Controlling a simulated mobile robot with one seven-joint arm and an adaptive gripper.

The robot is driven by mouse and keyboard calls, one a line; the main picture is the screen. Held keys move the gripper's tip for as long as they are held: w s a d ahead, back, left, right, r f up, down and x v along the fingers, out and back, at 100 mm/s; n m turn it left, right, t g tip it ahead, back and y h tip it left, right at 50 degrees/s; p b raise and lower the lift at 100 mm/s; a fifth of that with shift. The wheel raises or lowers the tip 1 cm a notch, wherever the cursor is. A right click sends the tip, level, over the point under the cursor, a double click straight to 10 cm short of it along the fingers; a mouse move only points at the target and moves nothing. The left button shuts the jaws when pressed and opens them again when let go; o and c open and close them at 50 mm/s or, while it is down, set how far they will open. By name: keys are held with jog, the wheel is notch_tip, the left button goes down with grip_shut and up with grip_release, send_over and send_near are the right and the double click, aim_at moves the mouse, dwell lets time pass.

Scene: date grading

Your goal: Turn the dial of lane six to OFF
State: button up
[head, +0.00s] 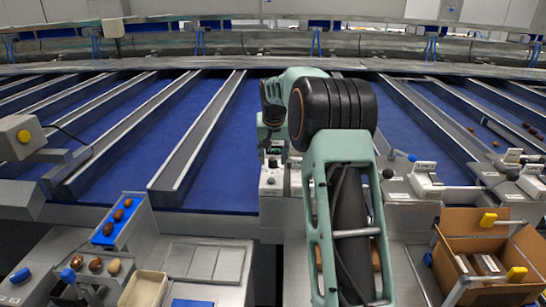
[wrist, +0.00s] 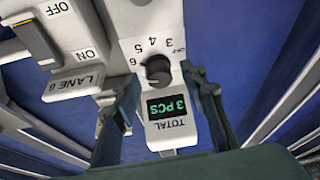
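The lane six dial (wrist: 159,70) is a round black knob on a white panel, marked 6, 5, 4, 3 and OFF. The panel appears upside down in the wrist view. A faint pale mark on the knob seems to face the 6. A green display (wrist: 167,106) below it reads 3 PCS, by the word TOTAL. A LANE 6 label (wrist: 75,85) is at the left. My gripper (wrist: 163,80) is open, its dark fingers on either side of the knob; contact cannot be told. In the head view my arm partly hides the white panel (head: 271,181).
A separate ON/OFF rocker switch (wrist: 36,43) sits close left of the dial. In the head view, blue lanes with grey dividers (head: 200,135) lie behind. A cardboard box (head: 462,245) stands right, and a blue tray of dates (head: 125,235) left.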

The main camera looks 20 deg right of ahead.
grip_shut()
jog(key=shift+m, duration=0.3)
jog(key=m, duration=0.1)
jog(key=m+h+p, duration=0.1)
jog(key=m, duration=0.1)
jog(key=shift+w+a+r+m+g, duration=0.1)
jog(key=shift+a+m+g, duration=0.1)
jog(key=shift+m+g, duration=0.15)
jog(key=m+p, duration=0.1)
jog(key=m, duration=0.1)
jog(key=m+g+h+p, duration=0.1)
jog(key=m+p, duration=0.1)
jog(key=shift+w+r+m+g+h, duration=0.1)
jog(key=shift+m+g+h, duration=0.15)
jog(key=shift+h, duration=0.05)
jog(key=m+g+p, duration=0.1)
jog(key=m, duration=0.1)
jog(key=shift+m+p, duration=0.4)
jog(key=shift+w+f+m+g, duration=0.15)
jog(key=shift+m+g, duration=0.45)
jog(key=shift+m, duration=0.8)
jog(key=shift+m+p, duration=0.3)
jog(key=shift+m, duration=0.3)
